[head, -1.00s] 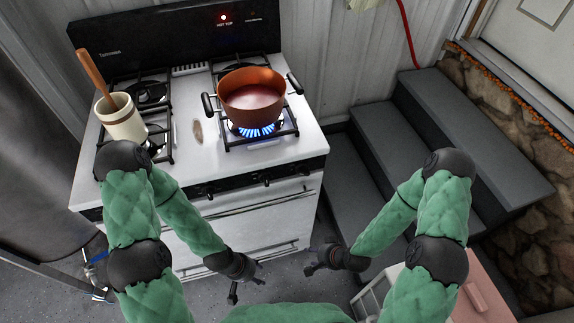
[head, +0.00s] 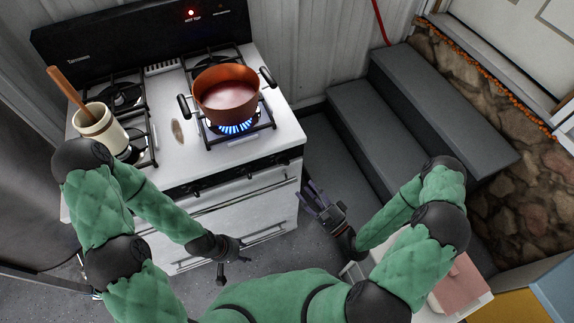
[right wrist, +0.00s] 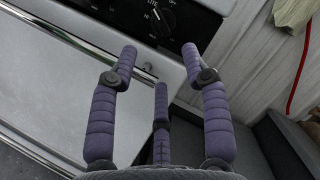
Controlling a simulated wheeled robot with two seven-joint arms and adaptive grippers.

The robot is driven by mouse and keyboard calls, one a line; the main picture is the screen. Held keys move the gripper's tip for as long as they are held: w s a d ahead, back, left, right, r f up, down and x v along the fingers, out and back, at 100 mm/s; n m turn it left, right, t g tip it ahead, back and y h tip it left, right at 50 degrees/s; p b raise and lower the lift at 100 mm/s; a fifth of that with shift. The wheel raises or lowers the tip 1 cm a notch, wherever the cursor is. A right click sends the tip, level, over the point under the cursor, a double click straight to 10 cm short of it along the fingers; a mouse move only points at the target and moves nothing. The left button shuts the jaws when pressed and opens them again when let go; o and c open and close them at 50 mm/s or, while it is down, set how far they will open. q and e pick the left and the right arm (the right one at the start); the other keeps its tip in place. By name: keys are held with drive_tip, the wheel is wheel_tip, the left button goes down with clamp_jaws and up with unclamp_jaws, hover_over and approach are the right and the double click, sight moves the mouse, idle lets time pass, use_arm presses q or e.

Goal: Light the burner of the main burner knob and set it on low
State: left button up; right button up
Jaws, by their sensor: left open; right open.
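The white stove has a black front panel with several black knobs. The rightmost knob (head: 283,160) also shows up close in the right wrist view (right wrist: 161,20), with the labels LITE and HI beside it. A copper-coloured pot (head: 227,93) stands on the front right burner, and a ring of blue flame (head: 236,128) burns beneath it. My right gripper (head: 318,200) is open and empty, to the right of the stove front and short of the knob; its fingers (right wrist: 158,58) spread below the knob in the right wrist view. My left gripper (head: 233,262) is open and empty, low before the oven door.
A cream crock (head: 102,130) with a wooden utensil stands on the stove's left side. Oven door handles (head: 238,188) run across the front. Grey steps (head: 395,110) rise to the right of the stove. A pink-topped box (head: 460,285) is at lower right.

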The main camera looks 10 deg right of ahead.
sight(285, 165)
drive_tip(key=shift+b+x, duration=0.45)
drive_tip(key=shift+x, duration=4.9)
clamp_jaws()
drive_tip(key=shift+r, duration=0.1)
